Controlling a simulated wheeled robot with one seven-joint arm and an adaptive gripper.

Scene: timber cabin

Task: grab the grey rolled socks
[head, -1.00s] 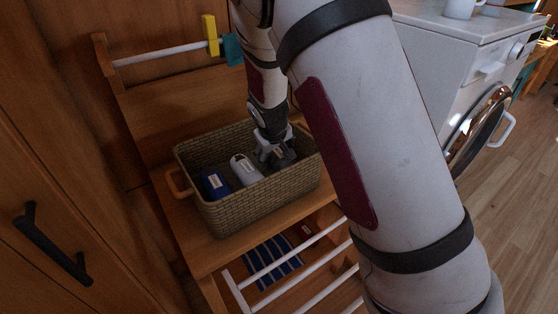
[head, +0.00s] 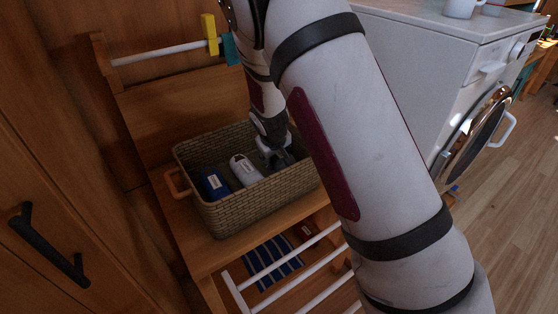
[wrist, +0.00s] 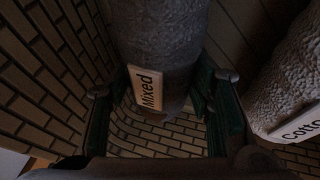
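The grey rolled socks (wrist: 165,45), a dark grey roll with a white "Mixed" label, show at the top middle of the wrist view. They are in the woven basket (head: 250,202), at its right end in the head view, where my gripper mostly hides them. My gripper (head: 277,160) reaches down into the basket over them. In the wrist view my gripper's (wrist: 163,95) dark green fingers stand apart, one on each side of the roll's near end. The fingers look very close to the roll; contact is not clear.
A pale roll (head: 244,170) labelled "Cotto…" lies beside the grey one, close to a finger in the wrist view (wrist: 292,85). A blue roll (head: 214,184) lies further left. The basket's walls surround them on a wooden shelf (head: 215,255). A white washing machine (head: 420,60) stands right.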

